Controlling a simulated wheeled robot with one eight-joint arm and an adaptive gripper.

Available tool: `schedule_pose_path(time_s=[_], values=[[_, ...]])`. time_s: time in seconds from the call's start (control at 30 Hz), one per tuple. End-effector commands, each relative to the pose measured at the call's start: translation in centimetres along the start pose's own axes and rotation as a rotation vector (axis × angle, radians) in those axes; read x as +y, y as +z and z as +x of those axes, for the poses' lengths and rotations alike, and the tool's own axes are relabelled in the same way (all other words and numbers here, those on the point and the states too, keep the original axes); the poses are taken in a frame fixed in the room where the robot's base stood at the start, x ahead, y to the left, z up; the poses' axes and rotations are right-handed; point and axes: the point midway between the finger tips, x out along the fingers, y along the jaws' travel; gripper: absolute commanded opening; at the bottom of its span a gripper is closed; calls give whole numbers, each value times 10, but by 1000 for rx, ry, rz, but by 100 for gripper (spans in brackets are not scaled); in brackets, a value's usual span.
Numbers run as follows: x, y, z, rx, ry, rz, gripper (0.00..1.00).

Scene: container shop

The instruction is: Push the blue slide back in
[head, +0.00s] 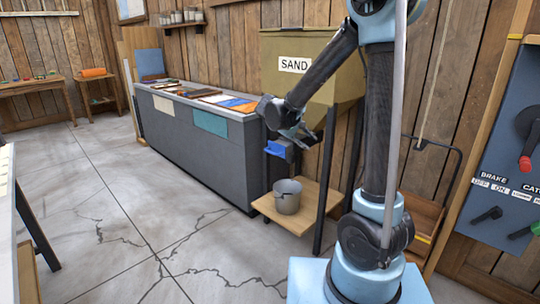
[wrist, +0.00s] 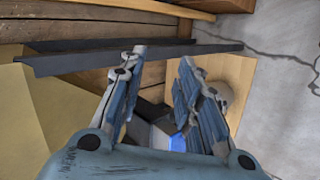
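The blue slide (head: 278,149) sticks out below the sand hopper (head: 335,92), which is tan and labelled SAND. In the wrist view the blue slide (wrist: 178,142) shows low between the fingers, partly hidden by the right finger. My gripper (head: 297,137) is just above and beside the slide in the head view. In the wrist view my gripper (wrist: 158,62) has its two fingers spread apart with nothing held between them. I cannot tell whether a finger touches the slide.
A grey bucket (head: 287,198) stands on a low wooden shelf (head: 310,207) under the hopper. Dark hopper legs (head: 327,180) rise beside it. A long grey counter (head: 225,160) with coloured panels stands to the left. The cracked floor (head: 130,230) in front is clear.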

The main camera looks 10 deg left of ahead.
Motion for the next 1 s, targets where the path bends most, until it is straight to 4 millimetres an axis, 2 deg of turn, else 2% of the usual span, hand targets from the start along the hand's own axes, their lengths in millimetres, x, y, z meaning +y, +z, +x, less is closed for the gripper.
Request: schedule_pose_path(time_s=[0.03, 0.2, 0.5, 0.8, 1.0], values=[[-8, -16, -3, 12, 24, -14, 31], [-32, -59, -14, 45, 111, -50, 31], [-91, -124, -37, 112, 264, -98, 31], [-166, -172, -64, 189, 413, -127, 31], [-202, -185, -77, 224, 480, -132, 31]])
